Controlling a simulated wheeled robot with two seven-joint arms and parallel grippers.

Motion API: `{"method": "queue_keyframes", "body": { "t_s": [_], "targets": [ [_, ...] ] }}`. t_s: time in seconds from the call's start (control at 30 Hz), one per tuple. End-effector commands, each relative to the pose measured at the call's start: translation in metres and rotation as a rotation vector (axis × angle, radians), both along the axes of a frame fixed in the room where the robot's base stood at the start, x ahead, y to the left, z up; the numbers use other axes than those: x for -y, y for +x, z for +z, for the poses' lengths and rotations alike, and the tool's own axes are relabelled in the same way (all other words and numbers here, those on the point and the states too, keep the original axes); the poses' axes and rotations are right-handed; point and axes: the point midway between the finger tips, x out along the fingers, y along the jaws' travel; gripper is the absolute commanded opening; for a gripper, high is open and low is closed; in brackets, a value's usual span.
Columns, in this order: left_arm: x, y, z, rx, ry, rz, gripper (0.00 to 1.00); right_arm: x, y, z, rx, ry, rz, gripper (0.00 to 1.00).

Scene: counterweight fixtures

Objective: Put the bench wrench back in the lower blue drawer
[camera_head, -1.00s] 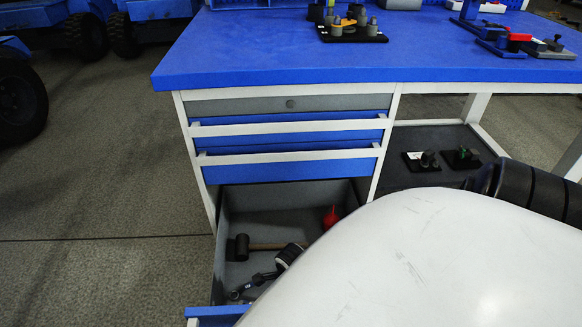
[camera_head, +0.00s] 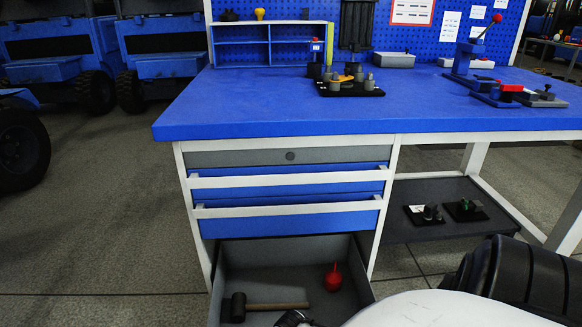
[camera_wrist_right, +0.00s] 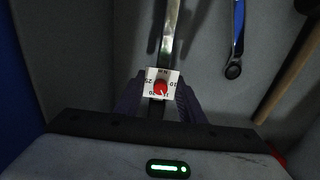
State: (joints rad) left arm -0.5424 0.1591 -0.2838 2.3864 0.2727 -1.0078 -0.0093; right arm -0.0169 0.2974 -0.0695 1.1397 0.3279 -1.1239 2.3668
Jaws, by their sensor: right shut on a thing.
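The lower drawer (camera_head: 290,252) is pulled open under the bench, its front cut off at the bottom of the head view. My right gripper (camera_head: 292,319) is at the drawer, mostly out of frame there. In the right wrist view my right gripper (camera_wrist_right: 160,92) is shut on a wrench with a shiny metal shaft (camera_wrist_right: 170,35) and a white dial with a red centre (camera_wrist_right: 160,86). The wrench is over the grey drawer floor; I cannot tell whether it touches it. My left gripper is not in view.
A black-headed mallet (camera_head: 236,307) with a wooden handle and a red oil can (camera_head: 333,278) lie in the drawer. A blue-handled tool (camera_wrist_right: 237,35) lies to the right of the wrench in the wrist view. Two closed blue drawers (camera_head: 285,222) are above. The blue benchtop (camera_head: 250,100) overhangs.

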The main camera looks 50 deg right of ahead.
Motion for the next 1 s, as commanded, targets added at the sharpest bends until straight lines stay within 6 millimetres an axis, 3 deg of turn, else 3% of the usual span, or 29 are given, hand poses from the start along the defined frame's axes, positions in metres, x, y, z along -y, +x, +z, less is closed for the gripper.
{"method": "queue_keyframes", "body": {
  "t_s": [0.57,0.6,0.7,1.0],
  "targets": [
    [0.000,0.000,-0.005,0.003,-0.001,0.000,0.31,0.000,0.002,-0.011,0.003,0.000,0.001,0.00],
    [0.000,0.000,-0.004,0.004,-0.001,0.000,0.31,0.000,0.002,-0.011,0.002,-0.001,0.001,0.37],
    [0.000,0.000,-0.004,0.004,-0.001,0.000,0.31,0.000,0.001,-0.010,0.003,0.000,0.001,0.54],
    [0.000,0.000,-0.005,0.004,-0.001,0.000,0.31,0.000,-0.001,-0.012,-0.001,0.000,0.000,0.57]
  ]
}}
